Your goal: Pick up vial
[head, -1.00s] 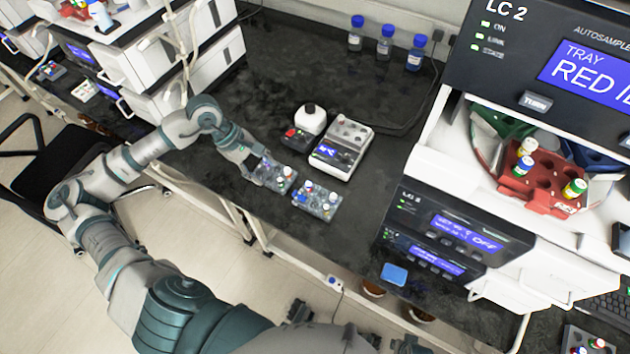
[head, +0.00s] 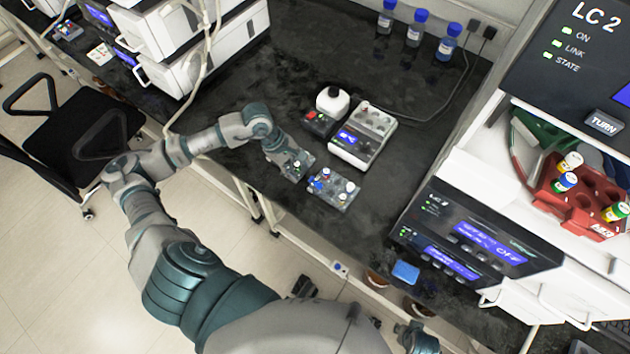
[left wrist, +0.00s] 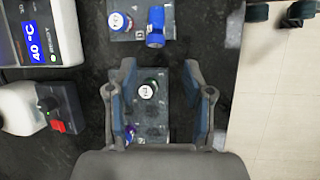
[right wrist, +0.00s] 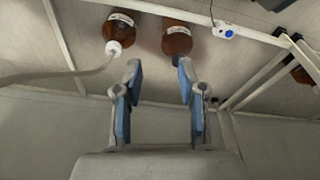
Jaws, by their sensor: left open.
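My left gripper (head: 290,162) is over the left small grey vial rack, partly hiding it in the head view. In the left wrist view the left gripper (left wrist: 160,92) is open, its fingers on both sides of the rack (left wrist: 157,112). A white-topped vial (left wrist: 148,89) with a dark green side stands in that rack between the fingers, apart from both. A purple-and-white vial (left wrist: 130,133) sits in it near the left finger. A second grey rack (head: 333,192) holds blue and red-marked vials. My right gripper (right wrist: 158,85) is open and empty.
A red tray (head: 583,198) with vials sits in the instrument at right. Brown bottles (right wrist: 177,38) appear in the right wrist view. The dark bench is clear behind the block.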

